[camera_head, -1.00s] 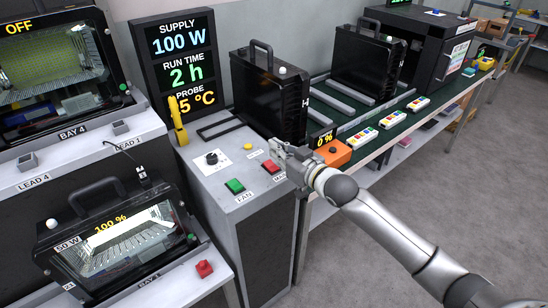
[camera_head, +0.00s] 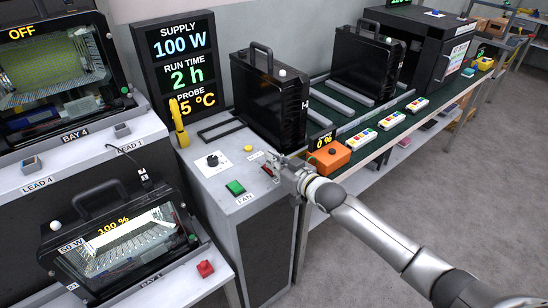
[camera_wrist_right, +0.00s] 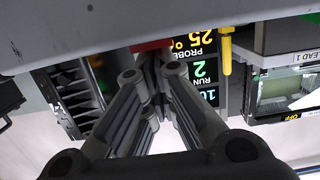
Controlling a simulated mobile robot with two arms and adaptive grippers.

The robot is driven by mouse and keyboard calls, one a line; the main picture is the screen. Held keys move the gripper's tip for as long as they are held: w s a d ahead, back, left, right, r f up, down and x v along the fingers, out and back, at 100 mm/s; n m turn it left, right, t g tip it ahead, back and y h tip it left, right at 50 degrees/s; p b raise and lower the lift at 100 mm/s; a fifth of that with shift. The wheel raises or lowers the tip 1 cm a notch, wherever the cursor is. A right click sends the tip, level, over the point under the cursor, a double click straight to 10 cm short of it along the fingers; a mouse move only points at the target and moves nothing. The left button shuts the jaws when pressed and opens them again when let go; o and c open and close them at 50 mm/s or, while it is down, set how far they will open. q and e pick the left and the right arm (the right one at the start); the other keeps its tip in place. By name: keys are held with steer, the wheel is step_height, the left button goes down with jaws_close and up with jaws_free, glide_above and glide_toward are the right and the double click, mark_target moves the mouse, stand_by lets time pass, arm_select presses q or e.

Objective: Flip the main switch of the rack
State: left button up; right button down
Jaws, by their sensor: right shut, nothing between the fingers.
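The red main switch (camera_head: 266,171) sits on the sloping top of the grey console (camera_head: 215,180). It is mostly hidden in the head view by my right gripper (camera_head: 270,161). The right gripper is shut and empty, its fingertips at the switch; I cannot tell whether they touch it. In the right wrist view a strip of red (camera_wrist_right: 151,45) shows just beyond the closed fingertips (camera_wrist_right: 146,78), partly covered by a grey edge. The switch's position cannot be made out. My left gripper is not in view.
A green fan switch (camera_head: 235,188), a black knob (camera_head: 212,160) and a yellow button (camera_head: 248,148) are near on the console. A black floodlight housing (camera_head: 268,100) stands behind. An orange box (camera_head: 329,158) is to the right. A yellow handle (camera_head: 178,125) stands at the back left.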

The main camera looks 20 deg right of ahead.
steer(key=shift+f+b, duration=0.1)
steer(key=shift+b, duration=0.25)
steer(key=shift+r+p, duration=0.5)
steer(key=shift+r, duration=0.05)
steer(key=r+p, duration=0.3)
steer(key=shift+w+a+r, duration=0.1)
steer(key=shift+w+r, duration=0.15)
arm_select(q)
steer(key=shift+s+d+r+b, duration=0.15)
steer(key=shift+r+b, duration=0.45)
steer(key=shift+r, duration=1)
arm_select(e)
steer(key=r+v, duration=0.1)
steer(key=v, duration=0.9)
steer(key=shift+w+r, duration=0.15)
steer(key=shift+w, duration=0.05)
